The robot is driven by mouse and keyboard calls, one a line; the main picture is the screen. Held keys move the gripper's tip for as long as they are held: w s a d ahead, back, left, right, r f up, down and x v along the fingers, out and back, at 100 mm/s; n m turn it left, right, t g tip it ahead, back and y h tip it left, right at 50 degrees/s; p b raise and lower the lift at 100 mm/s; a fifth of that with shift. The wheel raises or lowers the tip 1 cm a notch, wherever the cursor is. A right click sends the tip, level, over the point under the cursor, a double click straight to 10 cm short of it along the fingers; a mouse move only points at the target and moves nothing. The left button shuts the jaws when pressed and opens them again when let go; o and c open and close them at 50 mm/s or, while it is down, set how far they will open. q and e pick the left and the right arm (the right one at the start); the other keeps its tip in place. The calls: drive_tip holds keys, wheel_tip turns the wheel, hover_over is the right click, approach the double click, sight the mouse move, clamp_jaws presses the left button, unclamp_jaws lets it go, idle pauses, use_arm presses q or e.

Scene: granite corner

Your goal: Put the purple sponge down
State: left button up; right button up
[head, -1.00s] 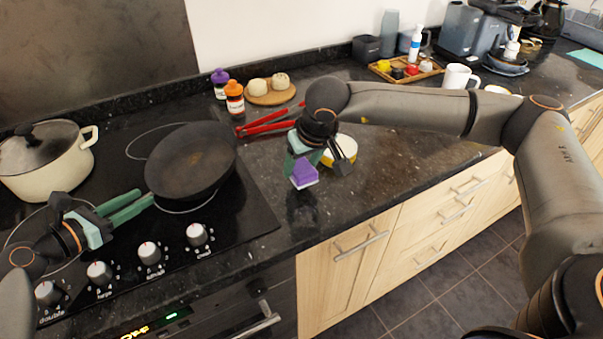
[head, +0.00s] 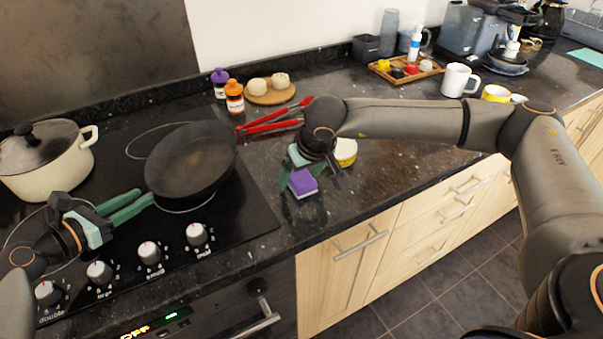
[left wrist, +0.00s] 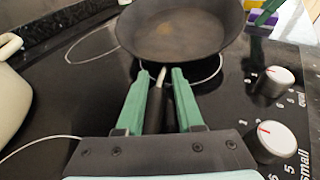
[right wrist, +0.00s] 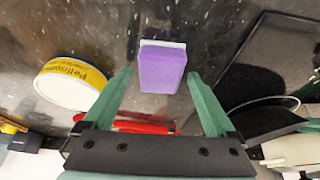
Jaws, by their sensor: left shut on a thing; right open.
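The purple sponge (head: 303,182), with a pale layer on one side, is on the dark granite counter (head: 262,215) near its front edge, right of the hob. My right gripper (head: 306,172) is open above it. In the right wrist view the sponge (right wrist: 162,72) lies between and just beyond the spread fingertips, with gaps at both sides. My left gripper (head: 146,198) is shut on the handle of the black frying pan (head: 190,165), which is on the hob; the handle (left wrist: 158,103) shows between its fingers in the left wrist view.
A yellow-and-white tin (right wrist: 72,86) stands close beside the sponge, partly hidden in the head view. Red tongs (head: 272,121) lie behind. A cream pot (head: 45,160) stands at left. Bare counter (head: 400,150) lies to the right.

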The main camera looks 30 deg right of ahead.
drive_tip(key=v, duration=1.2)
drive_tip(key=shift+o, duration=0.5)
drive_tip(key=shift+s+r, duration=0.1)
